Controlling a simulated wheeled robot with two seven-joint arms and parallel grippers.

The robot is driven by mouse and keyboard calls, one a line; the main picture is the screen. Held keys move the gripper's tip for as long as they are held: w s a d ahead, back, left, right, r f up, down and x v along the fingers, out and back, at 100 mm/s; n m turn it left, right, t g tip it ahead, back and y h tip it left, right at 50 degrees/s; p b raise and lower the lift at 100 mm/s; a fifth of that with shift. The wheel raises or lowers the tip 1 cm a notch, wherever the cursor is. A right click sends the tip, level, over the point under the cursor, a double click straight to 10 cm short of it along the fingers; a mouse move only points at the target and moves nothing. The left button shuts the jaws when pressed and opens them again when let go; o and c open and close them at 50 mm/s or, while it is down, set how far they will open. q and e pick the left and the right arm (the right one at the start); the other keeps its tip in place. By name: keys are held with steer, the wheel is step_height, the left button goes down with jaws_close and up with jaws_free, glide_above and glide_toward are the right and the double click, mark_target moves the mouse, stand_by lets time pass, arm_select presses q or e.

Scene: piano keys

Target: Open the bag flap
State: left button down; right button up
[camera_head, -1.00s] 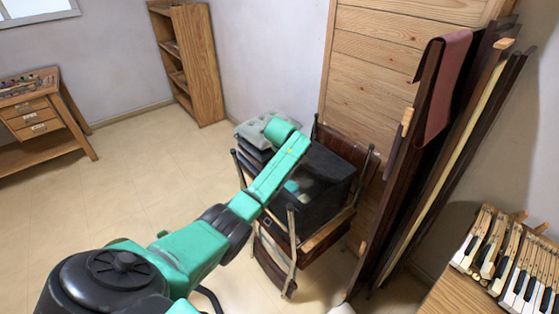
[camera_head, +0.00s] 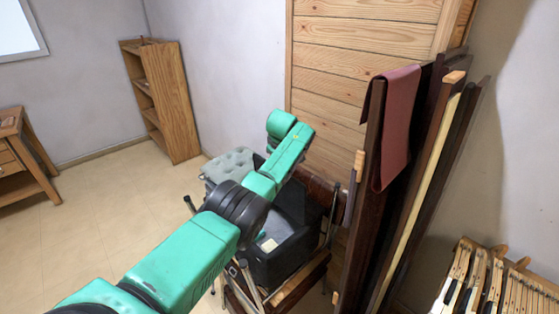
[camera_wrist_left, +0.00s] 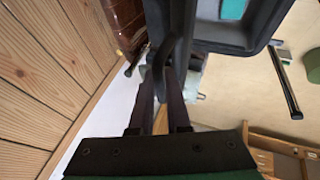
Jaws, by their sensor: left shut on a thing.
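A black bag (camera_head: 285,262) sits on a chair by the wooden wall, partly covered by my left arm. Its top looks open, with a pale item and a bit of teal inside. In the left wrist view the open bag (camera_wrist_left: 262,38) is at the upper right, with a teal thing (camera_wrist_left: 232,9) in it. My left gripper (camera_wrist_left: 163,85) is shut on the dark edge of the bag flap (camera_wrist_left: 183,25), which stands up beside the opening. In the head view my arm hides the gripper. My right gripper is not in view.
The chair (camera_head: 317,268) has thin metal legs and wooden parts around the bag. A grey tufted cushion (camera_head: 228,164) is behind it. Tall dark boards (camera_head: 367,190) with a red cloth (camera_head: 402,115) stand close at right. Piano keys (camera_head: 490,285) lie lower right.

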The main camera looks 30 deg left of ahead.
arm_select(q)
steer(key=shift+w+d, duration=0.1)
steer(key=shift+w, duration=0.3)
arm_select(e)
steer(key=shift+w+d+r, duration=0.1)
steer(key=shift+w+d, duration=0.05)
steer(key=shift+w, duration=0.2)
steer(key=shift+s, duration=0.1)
arm_select(q)
steer(key=c, duration=0.9)
jaws_free()
steer(key=shift+s, duration=0.1)
steer(key=shift+v, duration=0.8)
steer(key=b+v, duration=0.3)
steer(key=v, duration=1)
steer(key=shift+r, duration=0.1)
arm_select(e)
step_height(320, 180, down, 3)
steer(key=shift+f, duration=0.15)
